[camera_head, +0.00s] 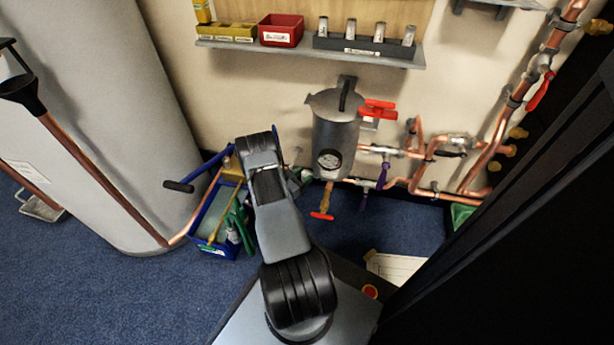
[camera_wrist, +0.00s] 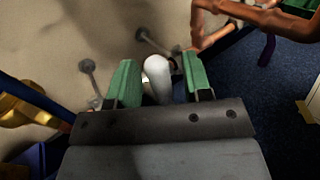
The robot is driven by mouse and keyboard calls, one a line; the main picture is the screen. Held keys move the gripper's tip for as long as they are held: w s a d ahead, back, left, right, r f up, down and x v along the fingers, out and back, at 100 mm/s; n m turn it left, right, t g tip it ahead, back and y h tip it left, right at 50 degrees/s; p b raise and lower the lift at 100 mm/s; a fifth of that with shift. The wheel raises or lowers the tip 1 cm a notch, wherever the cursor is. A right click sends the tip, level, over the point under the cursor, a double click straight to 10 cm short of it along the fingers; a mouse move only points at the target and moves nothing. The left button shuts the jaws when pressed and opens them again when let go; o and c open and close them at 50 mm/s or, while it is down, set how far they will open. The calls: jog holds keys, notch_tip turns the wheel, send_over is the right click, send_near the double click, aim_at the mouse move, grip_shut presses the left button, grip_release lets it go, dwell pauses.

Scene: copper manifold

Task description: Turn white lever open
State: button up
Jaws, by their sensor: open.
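The white lever (camera_wrist: 157,78) shows in the wrist view as a pale rounded handle. It lies between the two green fingers of my gripper (camera_wrist: 160,70), which are apart on either side of it. A gap shows to the right of the lever; the left finger is very close to it, and I cannot tell whether they touch. The lever's lower part is hidden by my gripper's body. In the head view my arm covers this area, and I cannot make out the white lever there.
A grey canister (camera_head: 335,135) with red levers hangs on the wall right of my arm. Copper pipes (camera_head: 425,155) with valves run farther right. A blue crate (camera_head: 205,240) with tools stands on the floor at left. A shelf (camera_head: 230,45) with bins is above.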

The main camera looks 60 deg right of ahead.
jog(key=shift+x, duration=1.05)
jog(key=shift+c, duration=0.3)
grip_shut()
